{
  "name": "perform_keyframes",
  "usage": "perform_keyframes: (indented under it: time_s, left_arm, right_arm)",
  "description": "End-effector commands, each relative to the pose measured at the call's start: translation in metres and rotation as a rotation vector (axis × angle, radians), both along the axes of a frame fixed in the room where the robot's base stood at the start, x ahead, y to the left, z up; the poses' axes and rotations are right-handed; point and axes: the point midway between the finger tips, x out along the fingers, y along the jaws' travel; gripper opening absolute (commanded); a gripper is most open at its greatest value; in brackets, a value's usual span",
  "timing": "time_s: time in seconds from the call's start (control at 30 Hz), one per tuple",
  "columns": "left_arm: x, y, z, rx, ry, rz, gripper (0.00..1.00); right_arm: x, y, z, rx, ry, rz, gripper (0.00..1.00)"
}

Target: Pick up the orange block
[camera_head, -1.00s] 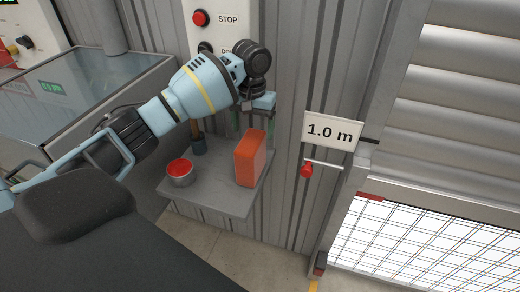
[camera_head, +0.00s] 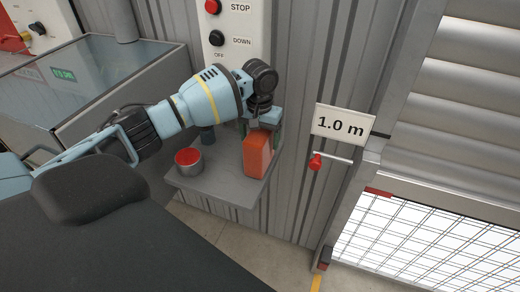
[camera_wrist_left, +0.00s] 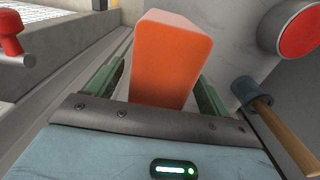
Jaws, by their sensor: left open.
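The orange block (camera_head: 257,155) stands upright on a small grey shelf (camera_head: 215,187) against the corrugated wall. My left gripper (camera_head: 263,128) is over the block's top, its fingers pointing down. In the left wrist view the block (camera_wrist_left: 170,60) lies between the two green fingers of my left gripper (camera_wrist_left: 160,88), which are open with a gap on each side. Whether either finger touches the block cannot be told. My right gripper is not in view.
A red-topped tin (camera_head: 188,161) stands left of the block on the shelf. A hammer-like tool with a wooden handle (camera_wrist_left: 285,135) is close by in the wrist view. A "1.0 m" sign (camera_head: 343,122) and a red-tipped lever (camera_head: 316,162) are to the right.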

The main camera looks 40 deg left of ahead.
Motion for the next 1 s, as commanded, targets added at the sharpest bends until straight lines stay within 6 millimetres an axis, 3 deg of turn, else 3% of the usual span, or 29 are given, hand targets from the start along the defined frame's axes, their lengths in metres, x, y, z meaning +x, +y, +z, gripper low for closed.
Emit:
perform_keyframes:
  time_s: [0.3, 0.7, 1.0]
  left_arm:
    - [0.0001, -0.0001, -0.0059, -0.001, -0.001, 0.000, 0.80]
    - [0.0001, -0.0001, -0.0057, -0.001, -0.001, 0.000, 0.29]
    - [0.0000, 0.0002, -0.0038, -0.001, -0.002, 0.000, 0.29]
  right_arm:
    - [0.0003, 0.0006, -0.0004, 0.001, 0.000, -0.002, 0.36]
    - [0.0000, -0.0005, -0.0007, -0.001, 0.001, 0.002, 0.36]
    - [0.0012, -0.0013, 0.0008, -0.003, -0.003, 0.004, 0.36]
